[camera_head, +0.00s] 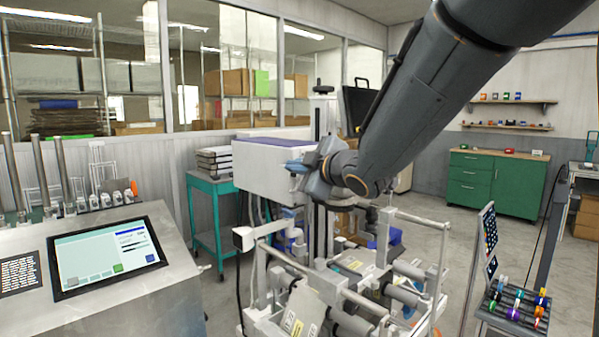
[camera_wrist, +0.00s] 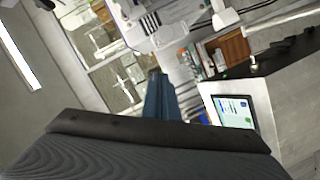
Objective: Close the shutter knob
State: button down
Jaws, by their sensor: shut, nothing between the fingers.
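My gripper (camera_head: 297,167) has blue fingers and shows in the head view at the right end of a white box-shaped housing (camera_head: 262,172) with a purple top. The fingers overlap the housing in the picture; I cannot tell whether they touch it. In the wrist view my gripper (camera_wrist: 157,78) is shut, with nothing visible between the fingers. I cannot make out the shutter knob in either view; it may be hidden behind my gripper and wrist or be too small to see.
A metal-framed machine with rollers (camera_head: 370,275) stands below my wrist. A slanted console with a touchscreen (camera_head: 105,256) is at the left. A teal cart (camera_head: 212,215) stands behind it. A green cabinet (camera_head: 495,190) is at the back right, with open floor before it.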

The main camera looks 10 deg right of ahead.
jog(key=w+d+f, duration=0.1)
jog(key=w+d+f+p, duration=0.1)
jog(key=w, duration=0.1)
jog(key=shift+w+d+f+p, duration=0.15)
jog(key=shift+w+f+p, duration=0.1)
jog(key=shift+w+p, duration=0.05)
dwell(0.3)
notch_tip(320, 180, down, 4)
jog(key=b, duration=0.3)
dwell(0.4)
